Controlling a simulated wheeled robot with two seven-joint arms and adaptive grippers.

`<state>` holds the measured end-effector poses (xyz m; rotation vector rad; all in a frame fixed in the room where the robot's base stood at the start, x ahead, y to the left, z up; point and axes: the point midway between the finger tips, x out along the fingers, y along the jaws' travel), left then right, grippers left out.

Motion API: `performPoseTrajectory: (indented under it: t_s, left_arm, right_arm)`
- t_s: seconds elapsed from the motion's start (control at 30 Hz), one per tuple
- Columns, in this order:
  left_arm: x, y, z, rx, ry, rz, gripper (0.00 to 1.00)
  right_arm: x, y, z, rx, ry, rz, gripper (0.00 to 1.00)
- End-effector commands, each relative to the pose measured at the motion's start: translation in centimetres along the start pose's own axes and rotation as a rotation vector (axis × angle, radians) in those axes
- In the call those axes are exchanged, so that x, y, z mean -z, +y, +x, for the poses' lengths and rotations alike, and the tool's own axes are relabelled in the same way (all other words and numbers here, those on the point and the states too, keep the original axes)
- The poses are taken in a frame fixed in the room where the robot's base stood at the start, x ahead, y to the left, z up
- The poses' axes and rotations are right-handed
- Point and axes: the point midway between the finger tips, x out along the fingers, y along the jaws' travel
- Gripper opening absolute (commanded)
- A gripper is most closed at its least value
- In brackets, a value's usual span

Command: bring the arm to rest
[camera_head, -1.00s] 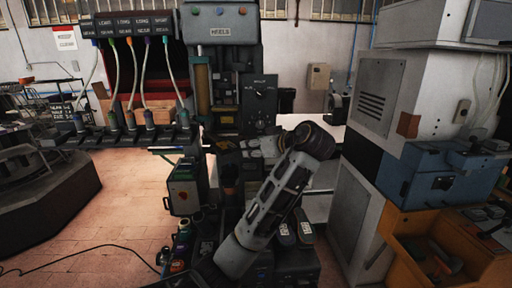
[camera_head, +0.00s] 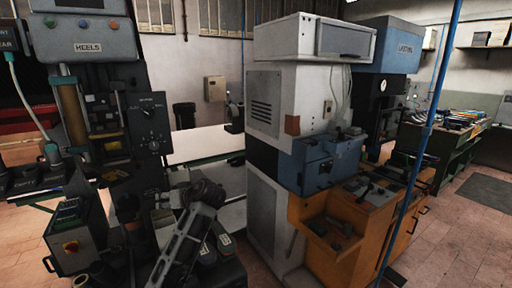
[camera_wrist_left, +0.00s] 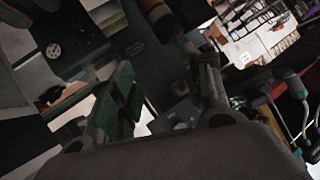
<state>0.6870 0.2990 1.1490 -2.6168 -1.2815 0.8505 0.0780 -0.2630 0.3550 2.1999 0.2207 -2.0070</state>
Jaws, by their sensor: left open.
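My left arm (camera_head: 184,238) rises from the bottom of the head view, and its dark bent joint (camera_head: 206,192) stands in front of the heel press (camera_head: 92,22). Its hand is dark and hard to make out there against the press's lower front. In the left wrist view my left gripper (camera_wrist_left: 165,92) shows two fingers well apart, with dark green pads on the left one. Nothing is held between them. I cannot tell whether the fingers touch the press. My right gripper is in neither view.
A white cabinet machine (camera_head: 270,105) with a blue box (camera_head: 315,165) and an orange bench (camera_head: 350,220) stands close to the right. A pale table (camera_head: 200,146) lies behind the arm. A blue pole (camera_head: 428,130) rises at the right.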

Motion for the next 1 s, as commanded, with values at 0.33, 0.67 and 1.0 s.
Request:
performPoseTrajectory:
  t_s: [0.33, 0.67, 1.0]
  left_arm:
    - [-12.8, 7.2, 7.5, -0.146, -0.079, 0.295, 0.48]
    - [-26.7, 11.1, 12.1, -0.295, -0.168, 0.495, 0.48]
    - [-41.2, 12.1, 14.4, -0.442, -0.266, 0.629, 0.48]
  right_arm:
    - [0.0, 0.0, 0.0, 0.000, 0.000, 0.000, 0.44]
    - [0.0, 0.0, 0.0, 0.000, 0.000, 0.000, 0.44]
    - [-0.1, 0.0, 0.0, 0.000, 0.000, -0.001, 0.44]
